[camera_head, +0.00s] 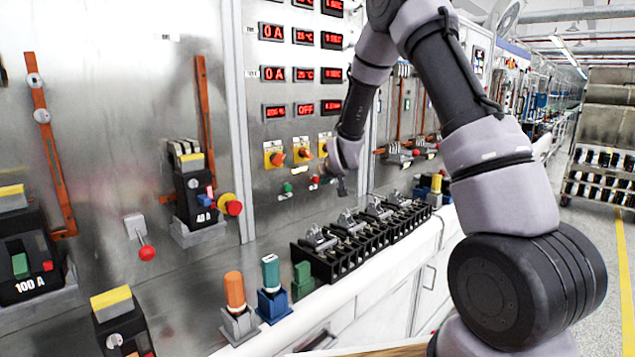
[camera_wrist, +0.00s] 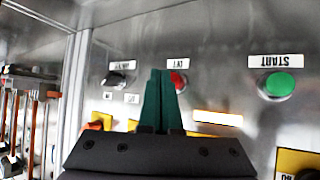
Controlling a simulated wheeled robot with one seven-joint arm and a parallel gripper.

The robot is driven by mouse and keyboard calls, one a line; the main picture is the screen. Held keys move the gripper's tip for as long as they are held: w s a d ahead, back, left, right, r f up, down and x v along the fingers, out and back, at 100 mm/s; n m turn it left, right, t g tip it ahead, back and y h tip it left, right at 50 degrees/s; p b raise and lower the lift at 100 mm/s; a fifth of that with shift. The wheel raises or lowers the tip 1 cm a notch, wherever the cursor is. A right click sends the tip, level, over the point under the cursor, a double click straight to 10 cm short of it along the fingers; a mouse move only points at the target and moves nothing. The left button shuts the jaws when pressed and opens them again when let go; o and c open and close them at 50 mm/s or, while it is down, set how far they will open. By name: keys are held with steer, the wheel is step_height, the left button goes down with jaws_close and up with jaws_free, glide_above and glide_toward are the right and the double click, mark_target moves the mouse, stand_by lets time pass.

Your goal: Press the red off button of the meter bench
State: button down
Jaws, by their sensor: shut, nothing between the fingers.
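The red button (camera_wrist: 178,80) shows in the wrist view just right of my fingertips, partly covered by them. A short upside-down label is beside it. In the head view the red button (camera_head: 314,181) is small, on the metal panel below the orange switches. My gripper (camera_wrist: 160,74) has two green fingers shut together with nothing between them, pointing at the panel. Whether the tips touch the button or panel, I cannot tell. In the head view my gripper (camera_head: 341,186) is small and dark, close to the panel, right of the red button.
A green START button (camera_wrist: 278,85) is right of the red one in the wrist view; a black knob (camera_wrist: 115,78) is left. Orange rotary switches (camera_head: 302,153) sit above the buttons in the head view. A black terminal block (camera_head: 345,245) stands on the bench below.

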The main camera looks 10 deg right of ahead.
steer(key=shift+w+a, duration=0.25)
steer(key=shift+w, duration=0.1)
steer(key=shift+w+a, duration=0.3)
steer(key=shift+w, duration=0.1)
stand_by(1.0)
steer(key=shift+s+d, duration=0.55)
steer(key=shift+s, duration=0.2)
steer(key=shift+s+d, duration=0.75)
steer(key=shift+s, duration=0.3)
steer(key=shift+s+d, duration=0.75)
steer(key=shift+s, duration=0.25)
